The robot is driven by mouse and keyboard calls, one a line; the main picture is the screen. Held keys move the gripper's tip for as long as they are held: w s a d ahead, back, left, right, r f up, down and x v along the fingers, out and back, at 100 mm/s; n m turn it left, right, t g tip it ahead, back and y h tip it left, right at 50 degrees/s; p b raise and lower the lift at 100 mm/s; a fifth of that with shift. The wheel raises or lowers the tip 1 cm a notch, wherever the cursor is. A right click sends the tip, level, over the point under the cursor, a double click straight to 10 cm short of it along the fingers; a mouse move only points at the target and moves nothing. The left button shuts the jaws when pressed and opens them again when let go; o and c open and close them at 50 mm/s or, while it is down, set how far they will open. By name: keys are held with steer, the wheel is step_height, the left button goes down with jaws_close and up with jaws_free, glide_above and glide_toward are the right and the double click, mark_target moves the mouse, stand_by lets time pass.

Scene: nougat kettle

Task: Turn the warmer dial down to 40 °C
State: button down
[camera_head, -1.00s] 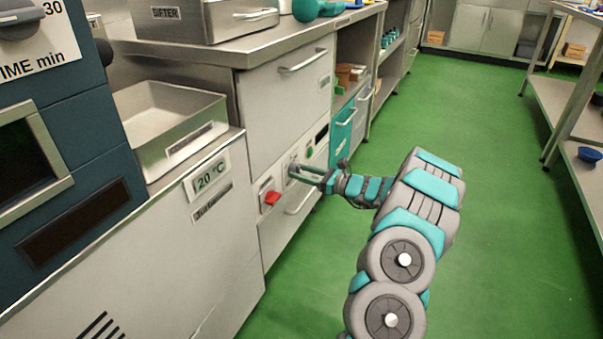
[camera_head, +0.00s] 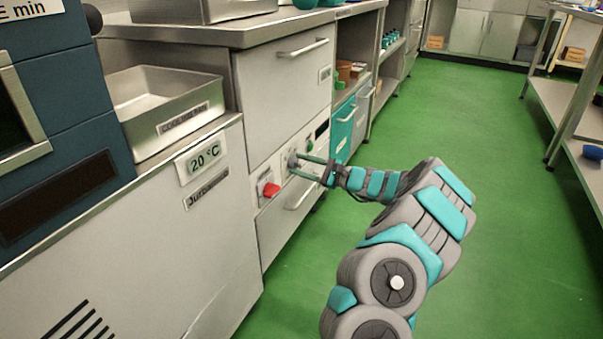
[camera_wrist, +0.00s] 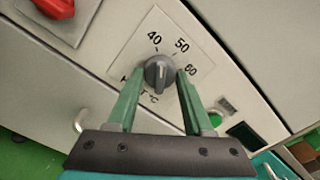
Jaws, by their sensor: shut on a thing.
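The warmer dial (camera_wrist: 158,74) is a round grey knob on a pale panel in the wrist view. The numbers 40, 50 and 60 and a °C mark are printed around it. A narrow pale line shows on the knob; I cannot tell exactly which mark it points to. My gripper (camera_wrist: 159,80) is shut on the dial, one green finger on each side of it. In the head view, my gripper (camera_head: 296,164) reaches from the right to the panel, where the dial (camera_head: 292,159) is small and partly covered by the fingers.
A red switch (camera_head: 271,190) sits on the panel left of the dial. A green button (camera_head: 309,146) and a dark display (camera_head: 322,128) are to its right. A drawer handle (camera_head: 300,196) lies below. The green floor (camera_head: 440,140) is clear.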

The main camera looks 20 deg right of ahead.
steer(key=shift+n+b, duration=0.95)
steer(key=shift+n, duration=0.55)
steer(key=shift+c, duration=1.6)
jaws_free()
steer(key=shift+s, duration=0.1)
steer(key=p+v, duration=0.1)
steer(key=v, duration=0.6)
steer(key=shift+s+d, duration=0.25)
